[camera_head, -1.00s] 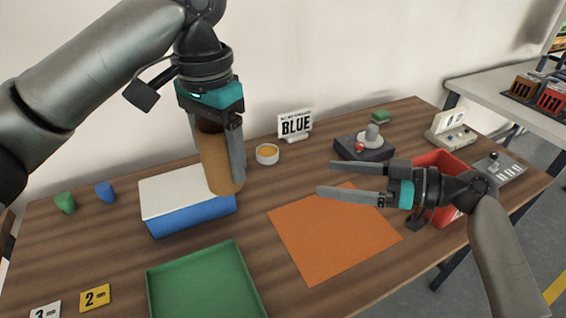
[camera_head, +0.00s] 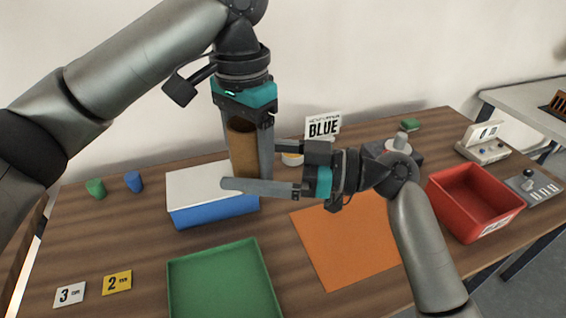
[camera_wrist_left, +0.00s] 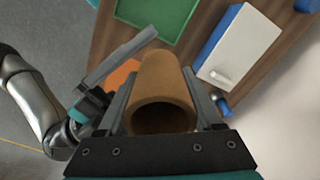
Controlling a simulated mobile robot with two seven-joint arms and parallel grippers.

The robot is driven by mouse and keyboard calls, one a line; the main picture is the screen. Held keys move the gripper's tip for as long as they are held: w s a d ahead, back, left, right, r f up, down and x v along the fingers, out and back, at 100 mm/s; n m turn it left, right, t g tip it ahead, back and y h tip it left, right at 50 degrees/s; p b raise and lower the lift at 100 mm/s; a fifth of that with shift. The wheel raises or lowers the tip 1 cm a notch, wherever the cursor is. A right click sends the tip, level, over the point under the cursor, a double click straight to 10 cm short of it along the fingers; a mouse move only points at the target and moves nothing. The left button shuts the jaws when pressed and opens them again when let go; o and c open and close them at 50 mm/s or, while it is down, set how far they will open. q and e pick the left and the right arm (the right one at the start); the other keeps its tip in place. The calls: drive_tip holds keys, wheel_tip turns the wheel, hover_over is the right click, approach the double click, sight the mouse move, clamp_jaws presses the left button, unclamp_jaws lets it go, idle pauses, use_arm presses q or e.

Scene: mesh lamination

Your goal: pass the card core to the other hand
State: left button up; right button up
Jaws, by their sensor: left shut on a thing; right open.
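The card core (camera_head: 243,152) is a brown hollow tube, held upright above the table. My left gripper (camera_head: 256,165) is shut on it from above, with its fingers along the tube's sides. In the left wrist view the core (camera_wrist_left: 162,85) sits between both left fingers, its open end facing the camera. My right gripper (camera_head: 250,168) is open, its fingers pointing left at the core's lower part. One right finger passes in front of the core's lower end and hides it; the other is partly hidden behind the left gripper. I cannot tell whether the right fingers touch the core.
A blue box with a white top (camera_head: 213,206) stands below and left of the core. A green tray (camera_head: 222,283), an orange sheet (camera_head: 335,250) and a red bin (camera_head: 475,200) lie around.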

drive_tip(key=shift+w+a, duration=0.2)
drive_tip(key=shift+a, duration=0.55)
drive_tip(key=shift+w+a, duration=0.15)
drive_tip(key=shift+a, duration=0.55)
drive_tip(key=shift+s, duration=0.1)
drive_tip(key=c, duration=1.3)
drive_tip(key=o, duration=1.3)
